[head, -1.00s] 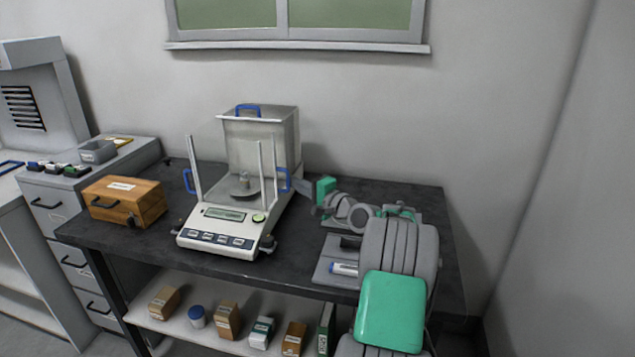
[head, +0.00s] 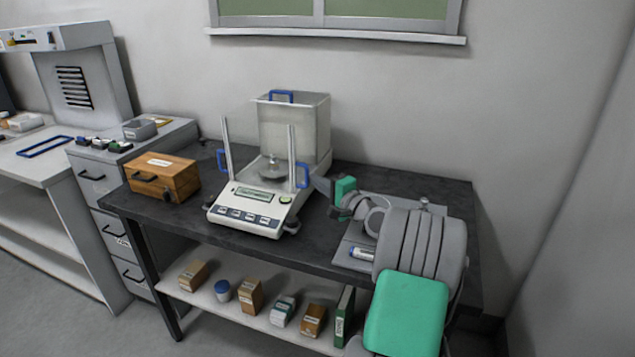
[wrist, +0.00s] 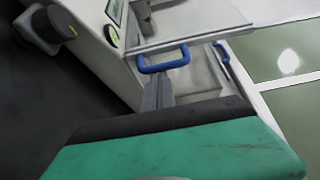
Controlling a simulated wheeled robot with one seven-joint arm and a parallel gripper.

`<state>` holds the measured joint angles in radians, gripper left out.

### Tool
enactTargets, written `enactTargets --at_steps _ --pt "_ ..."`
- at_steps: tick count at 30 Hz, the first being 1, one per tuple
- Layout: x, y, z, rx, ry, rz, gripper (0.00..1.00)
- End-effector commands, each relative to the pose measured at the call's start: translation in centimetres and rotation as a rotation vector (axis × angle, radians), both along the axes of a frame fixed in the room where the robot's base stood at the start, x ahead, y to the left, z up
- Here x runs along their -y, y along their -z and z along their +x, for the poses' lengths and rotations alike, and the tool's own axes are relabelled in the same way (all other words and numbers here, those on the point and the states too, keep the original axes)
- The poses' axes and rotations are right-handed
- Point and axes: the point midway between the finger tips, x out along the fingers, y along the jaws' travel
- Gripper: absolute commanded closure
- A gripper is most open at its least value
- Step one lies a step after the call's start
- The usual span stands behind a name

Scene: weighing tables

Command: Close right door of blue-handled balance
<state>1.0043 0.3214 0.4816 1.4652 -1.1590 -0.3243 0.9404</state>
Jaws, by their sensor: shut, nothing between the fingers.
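The blue-handled balance (head: 246,212) stands on the dark table, with a blue handle on each side and one at the top back. Its right door's blue handle (head: 302,176) sticks out on the right side, just behind the right front post. The same handle shows large in the wrist view (wrist: 165,66). My gripper (head: 319,184) is shut and empty, right of that handle. In the wrist view its grey fingertips (wrist: 158,82) lie at the handle's lower edge; I cannot tell whether they touch. A small weight (head: 272,163) stands on the pan.
A wooden box (head: 162,177) lies left of the balance. A grey stand with a marker (head: 362,254) is under my arm on the right. Several small boxes and a jar (head: 222,291) are on the shelf below. A drawer cabinet (head: 92,173) stands at the left.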

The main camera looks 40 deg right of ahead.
Motion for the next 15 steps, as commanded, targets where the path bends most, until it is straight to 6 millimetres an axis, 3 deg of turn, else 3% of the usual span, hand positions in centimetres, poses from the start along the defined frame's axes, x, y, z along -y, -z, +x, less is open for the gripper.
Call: enactTargets --at_steps 6,15 --pt "3.2 0.2 1.4 0.000 -0.006 -0.003 1.00" --pt "3.4 0.1 -6.1 0.001 -0.003 -0.002 1.00"
